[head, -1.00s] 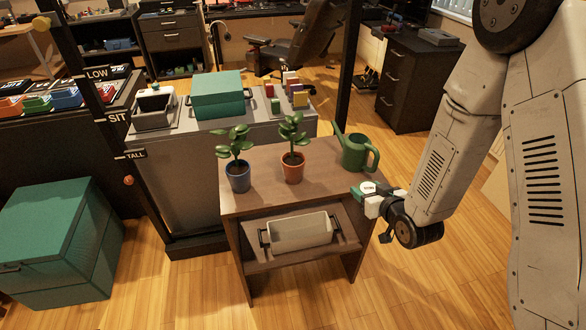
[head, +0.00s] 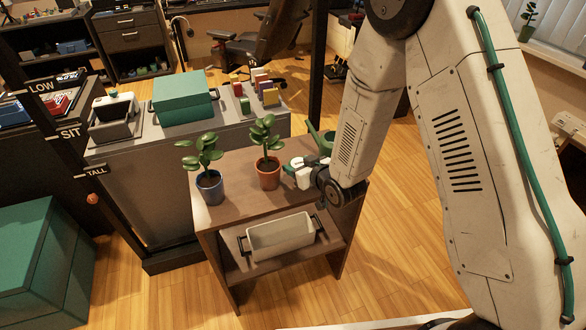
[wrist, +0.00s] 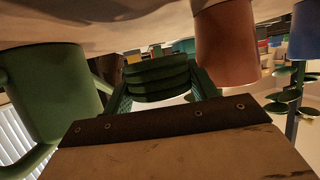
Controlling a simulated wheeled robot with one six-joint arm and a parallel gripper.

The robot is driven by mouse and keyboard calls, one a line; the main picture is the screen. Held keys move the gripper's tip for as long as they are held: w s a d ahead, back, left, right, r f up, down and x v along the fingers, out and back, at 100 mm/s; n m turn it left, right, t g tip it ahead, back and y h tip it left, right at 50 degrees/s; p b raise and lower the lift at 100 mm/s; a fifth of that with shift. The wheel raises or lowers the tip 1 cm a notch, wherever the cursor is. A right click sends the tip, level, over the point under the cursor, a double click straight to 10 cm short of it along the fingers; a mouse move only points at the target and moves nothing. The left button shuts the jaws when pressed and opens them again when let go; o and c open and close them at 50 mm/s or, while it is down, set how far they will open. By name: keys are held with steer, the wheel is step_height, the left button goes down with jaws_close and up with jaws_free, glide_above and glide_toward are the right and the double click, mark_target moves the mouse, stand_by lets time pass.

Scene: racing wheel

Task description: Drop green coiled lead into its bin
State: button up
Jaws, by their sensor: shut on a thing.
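The green coiled lead (wrist: 158,78) shows in the wrist view as stacked green loops between the two fingers of my gripper (wrist: 160,85). The gripper is shut on it. In the head view my gripper (head: 294,168) is over the right part of the small brown table (head: 228,190), between the orange-potted plant (head: 268,165) and the green watering can (head: 322,138). The lead is small there and partly hidden by the gripper. I cannot tell which container is the lead's bin.
A blue-potted plant (head: 209,182) stands left on the table. A pale handled tub (head: 280,238) sits on the shelf below. A teal box (head: 183,97) and a grey bin (head: 113,118) stand on the grey counter behind. The sign post (head: 70,135) rises at left.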

steer(key=f, duration=0.1)
steer(key=w+f, duration=0.1)
steer(key=f, duration=0.1)
steer(key=shift+a, duration=0.2)
steer(key=shift+f, duration=0.3)
steer(key=shift+f, duration=0.1)
steer(key=o, duration=0.7)
steer(key=shift+o, duration=0.2)
steer(key=v, duration=1.2)
